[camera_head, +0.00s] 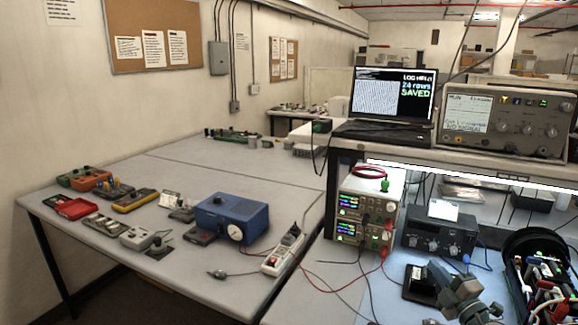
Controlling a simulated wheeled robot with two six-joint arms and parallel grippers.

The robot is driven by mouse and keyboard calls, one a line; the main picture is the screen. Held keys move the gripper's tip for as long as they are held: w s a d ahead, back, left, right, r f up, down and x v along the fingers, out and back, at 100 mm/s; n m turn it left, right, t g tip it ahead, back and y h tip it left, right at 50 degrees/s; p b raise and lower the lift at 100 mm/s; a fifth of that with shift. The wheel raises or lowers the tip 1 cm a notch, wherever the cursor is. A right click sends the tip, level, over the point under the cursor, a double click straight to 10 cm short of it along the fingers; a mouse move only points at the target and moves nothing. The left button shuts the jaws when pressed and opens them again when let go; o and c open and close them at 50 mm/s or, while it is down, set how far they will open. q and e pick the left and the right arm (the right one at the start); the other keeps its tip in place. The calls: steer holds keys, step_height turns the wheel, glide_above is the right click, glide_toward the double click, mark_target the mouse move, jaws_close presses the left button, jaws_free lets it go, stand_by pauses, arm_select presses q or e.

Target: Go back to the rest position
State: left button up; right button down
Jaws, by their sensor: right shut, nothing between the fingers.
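My right gripper (458,284) shows at the bottom right, low over the right bench. Its fingers are shut and I see nothing held in them. It is just right of a small black block (419,284), and I cannot tell whether they touch. My left gripper is out of the picture. No sealed cylinder can be made out.
A stacked power supply (362,216) with leads and a dark instrument (437,238) stand behind the gripper. A rack of cables (541,275) is close on its right. A laptop (392,102) and an oscilloscope (508,119) sit on the shelf above. The left table (270,176) holds a blue box (232,217).

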steer(key=s+d+f+m+g+h, duration=0.1)
steer(key=s+f+m+g+h, duration=0.2)
steer(key=s+f+m+h, duration=0.5)
steer(key=s+d+f+m+g+h, duration=0.1)
steer(key=s+f+m+g+h, duration=0.3)
steer(key=s+m, duration=0.8)
steer(key=s+a+f+n+g+y, duration=0.1)
steer(key=s+a+f+g+y, duration=0.4)
steer(key=s, duration=0.6)
steer(key=s+a+f+n+g+y, duration=0.1)
steer(key=s+a+f+g, duration=0.4)
steer(key=s, duration=0.6)
steer(key=s+f+b+x, duration=0.1)
steer(key=s+x, duration=0.2)
steer(key=x, duration=1.1)
steer(key=s+a+x, duration=0.1)
steer(key=s+x, duration=0.1)
steer(key=x, duration=1.2)
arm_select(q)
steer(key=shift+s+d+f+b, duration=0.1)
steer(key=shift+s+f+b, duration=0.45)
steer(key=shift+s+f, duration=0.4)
arm_select(e)
steer(key=s+d+f+m+g, duration=0.1)
steer(key=s+f, duration=1.8)
steer(key=f, duration=0.3)
steer(key=shift+s+d, duration=0.2)
steer(key=shift+d, duration=0.2)
